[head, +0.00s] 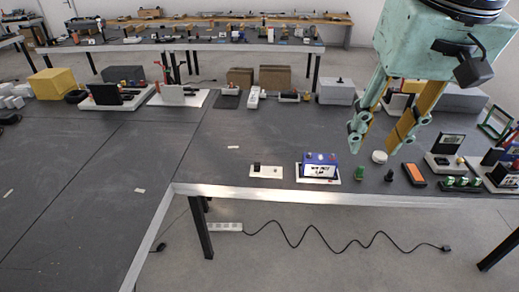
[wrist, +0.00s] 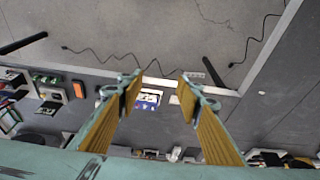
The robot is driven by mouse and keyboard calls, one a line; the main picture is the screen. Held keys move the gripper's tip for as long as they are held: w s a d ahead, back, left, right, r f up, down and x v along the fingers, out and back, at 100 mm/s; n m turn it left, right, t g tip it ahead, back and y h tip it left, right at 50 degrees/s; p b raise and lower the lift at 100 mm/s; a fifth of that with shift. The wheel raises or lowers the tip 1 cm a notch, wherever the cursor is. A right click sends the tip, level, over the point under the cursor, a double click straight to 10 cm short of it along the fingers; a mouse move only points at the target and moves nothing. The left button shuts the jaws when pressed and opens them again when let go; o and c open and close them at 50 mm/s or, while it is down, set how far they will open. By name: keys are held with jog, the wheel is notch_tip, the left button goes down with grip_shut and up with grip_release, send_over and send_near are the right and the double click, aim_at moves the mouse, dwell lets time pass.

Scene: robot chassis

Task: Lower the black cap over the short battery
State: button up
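My gripper (head: 376,138) is open and empty, raised above the right part of the dark table. Its fingers also show apart in the wrist view (wrist: 160,88). A small black upright piece (head: 389,176) near the table's front edge may be the black cap. A blue box (head: 320,168) with terminals on top sits on a white plate left of it, and shows between the fingers in the wrist view (wrist: 148,98). A short green cylinder (head: 360,173) stands between them. Another white plate (head: 268,172) carries a short black cylinder (head: 257,166). I cannot tell which is the short battery.
A white round piece (head: 379,157) and an orange-topped device (head: 414,174) lie nearby. Green cylinders in a holder (head: 461,183) and display stands crowd the right. Boxes (head: 275,78) line the back. The table left of the plates is mostly clear.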

jog(key=w+a+f+g+p, duration=0.1)
jog(key=w+a, duration=0.1)
jog(key=w, duration=0.6)
jog(key=w+a+f, duration=0.1)
jog(key=w+a, duration=0.2)
jog(key=w, duration=0.6)
jog(key=g+p, duration=0.2)
jog(key=p, duration=0.1)
send_over(257, 164)
notch_tip(257, 164, down, 35)
jog(key=shift+f, duration=0.2)
jog(key=shift+w+d, duration=0.1)
jog(key=shift+f, duration=4.25)
jog(key=shift+f, duration=2.6)
